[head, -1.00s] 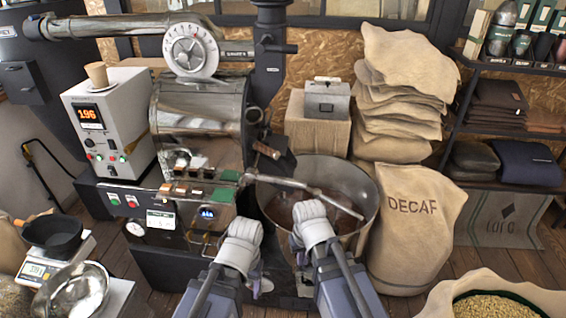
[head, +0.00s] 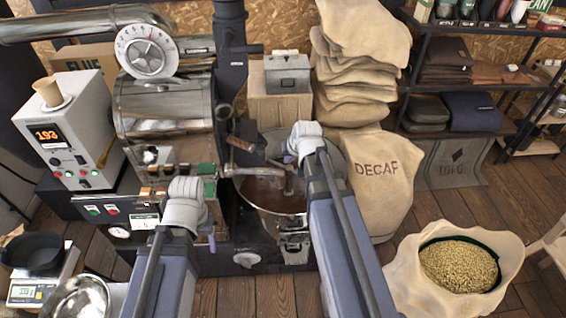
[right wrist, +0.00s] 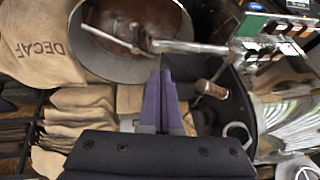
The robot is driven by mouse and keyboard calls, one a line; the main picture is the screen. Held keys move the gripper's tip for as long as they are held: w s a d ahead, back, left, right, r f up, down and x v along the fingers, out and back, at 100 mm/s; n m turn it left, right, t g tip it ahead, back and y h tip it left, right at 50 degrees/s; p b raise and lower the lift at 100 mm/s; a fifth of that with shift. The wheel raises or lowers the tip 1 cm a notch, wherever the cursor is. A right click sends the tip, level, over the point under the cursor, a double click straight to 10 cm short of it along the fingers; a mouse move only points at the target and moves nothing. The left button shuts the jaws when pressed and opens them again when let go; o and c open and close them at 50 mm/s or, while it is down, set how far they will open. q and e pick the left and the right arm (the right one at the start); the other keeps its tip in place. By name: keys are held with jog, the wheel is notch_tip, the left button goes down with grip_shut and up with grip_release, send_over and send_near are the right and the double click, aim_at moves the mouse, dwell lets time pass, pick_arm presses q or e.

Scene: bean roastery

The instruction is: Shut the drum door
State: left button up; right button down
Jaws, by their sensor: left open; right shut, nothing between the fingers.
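The roaster's metal drum (head: 165,110) stands at left centre in the head view. A dark plate, seemingly the drum door (head: 252,130), stands out at the drum's right with a wooden handle (head: 240,143). The right wrist view shows this handle (right wrist: 212,89) just right of the fingers, and a dark rounded plate (right wrist: 238,112) behind it. My right gripper (head: 290,156) is shut and empty above the cooling bin's back, apart from the handle in the head view; its purple fingers (right wrist: 168,88) point at the bin's rim. My left gripper (head: 188,188) is open before the roaster's front panel; its fingertips are mostly hidden.
The cooling bin (head: 278,228) with its stirrer arm lies below my right gripper. The control box (head: 68,135) stands left.

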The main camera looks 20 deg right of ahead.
aim_at(280, 173)
jog(key=b+x, duration=1.1)
jog(key=x, duration=0.2)
jog(key=shift+w+f+b, duration=0.15)
jog(key=shift+f+b, duration=0.2)
jog(key=shift+f+b, duration=0.3)
jog(key=shift+b, duration=0.05)
jog(key=w+a+f+m+t+y+b, duration=0.1)
jog(key=a+f+m+t+y+b, duration=0.15)
jog(key=f+y+b, duration=0.8)
jog(key=w+a+f+m+t+h+b, duration=0.15)
jog(key=a+f+b, duration=0.35)
jog(key=b, duration=1.2)
jog(key=w+a+f+t+y+b, duration=0.1)
jog(key=a+f+y+b, duration=0.2)
jog(key=a+b, duration=0.3)
jog(key=b, duration=0.3)
jog(key=shift+w+a+f+m+t, duration=0.3)
jog(key=shift+a+f+t, duration=0.1)
